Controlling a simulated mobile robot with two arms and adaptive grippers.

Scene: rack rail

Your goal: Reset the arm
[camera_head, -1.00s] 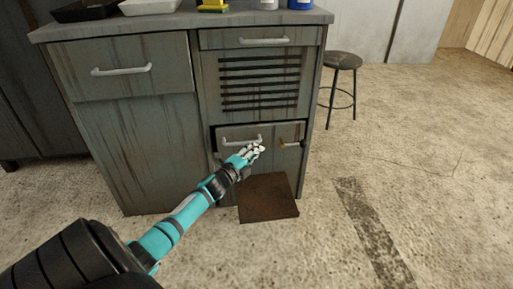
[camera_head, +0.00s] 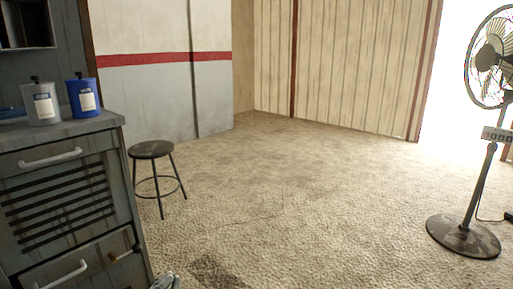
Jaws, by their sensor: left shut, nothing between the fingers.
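Only the tip of my left gripper (camera_head: 166,281) shows, at the bottom edge of the head view, just right of the cabinet's lower front corner. Its fingers are shut with nothing between them. The rest of my left arm is out of the picture. My right gripper is not in view. The grey cabinet (camera_head: 60,150) stands at the left, with a slatted panel and a lower drawer (camera_head: 93,262) with a pale handle.
A grey can (camera_head: 42,107) and a blue can (camera_head: 84,97) stand on the cabinet top. A dark round stool (camera_head: 151,150) stands right of the cabinet. A pedestal fan (camera_head: 463,235) stands at the far right. The carpeted floor (camera_head: 300,210) between them is clear.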

